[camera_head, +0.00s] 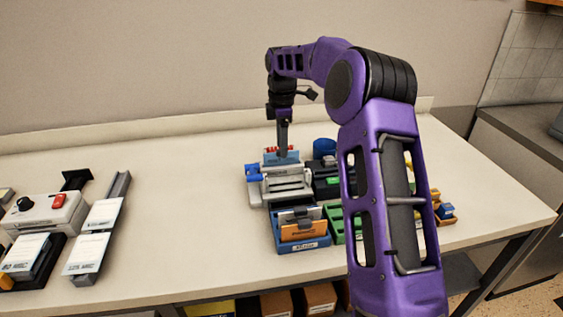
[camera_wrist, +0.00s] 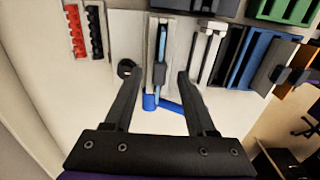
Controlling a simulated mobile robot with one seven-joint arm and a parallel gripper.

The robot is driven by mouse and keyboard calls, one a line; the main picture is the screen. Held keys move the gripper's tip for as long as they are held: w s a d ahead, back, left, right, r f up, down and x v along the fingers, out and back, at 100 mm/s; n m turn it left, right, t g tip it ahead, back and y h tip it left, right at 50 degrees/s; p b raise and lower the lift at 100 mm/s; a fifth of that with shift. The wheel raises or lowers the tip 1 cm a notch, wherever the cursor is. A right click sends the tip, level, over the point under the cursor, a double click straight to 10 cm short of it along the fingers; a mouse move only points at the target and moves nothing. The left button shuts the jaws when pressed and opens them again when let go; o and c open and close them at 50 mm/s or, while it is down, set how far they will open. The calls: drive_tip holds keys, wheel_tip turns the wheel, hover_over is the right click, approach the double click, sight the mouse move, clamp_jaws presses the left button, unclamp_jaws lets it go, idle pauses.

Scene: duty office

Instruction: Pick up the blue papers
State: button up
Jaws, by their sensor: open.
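The blue papers (camera_head: 291,157) stand upright in a light grey holder (camera_head: 287,188) in the desk's organizer cluster. In the wrist view they show as a thin blue edge (camera_wrist: 162,45) in a pale slot. My gripper (camera_head: 283,152) points down right at the blue papers and hides part of them. In the wrist view my gripper (camera_wrist: 157,75) is open, with one finger on each side of the line of the blue edge. Nothing is held. I cannot tell how far the fingertips reach down beside the papers.
A blue tray with an orange card (camera_head: 303,231) stands in front. A green tray (camera_head: 335,224) and dark holders crowd the right side. A blue clip-like part (camera_head: 253,172) sits close on the left. A white device (camera_head: 50,212) stands far left. The desk between is clear.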

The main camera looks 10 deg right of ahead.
sight(273, 158)
drive_tip(key=shift+f, duration=1.5)
clamp_jaws()
